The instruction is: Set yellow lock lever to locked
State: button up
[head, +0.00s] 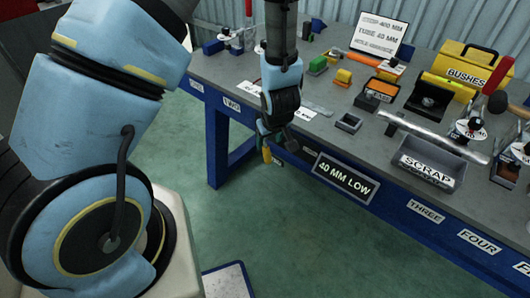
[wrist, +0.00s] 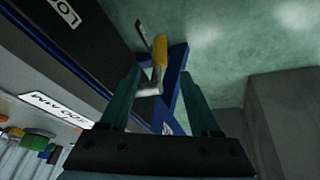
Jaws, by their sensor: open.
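The yellow lock lever (head: 266,155) hangs at the front edge of the workbench, just below my gripper (head: 267,135). In the wrist view the yellow lever (wrist: 159,52) has a pale metal piece at its lower end. It appears between the two teal fingers of my gripper (wrist: 160,74), near their tips. The fingers are apart, with a gap on each side of the lever in the picture. I cannot tell how far the lever is from the fingertips in depth. The lever's mount is largely hidden by my arm in the head view.
The workbench (head: 318,122) carries blocks, small trays, a scrap bin (head: 432,170) and a yellow bushes box (head: 470,66). The green floor (head: 300,245) in front is mostly clear.

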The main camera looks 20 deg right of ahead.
aim_at(267, 149)
jog(key=p+x, duration=0.1)
jog(key=x, duration=0.8)
jog(key=shift+w+f, duration=0.15)
jog(key=shift+f, duration=0.2)
grip_shut()
dwell(1.0)
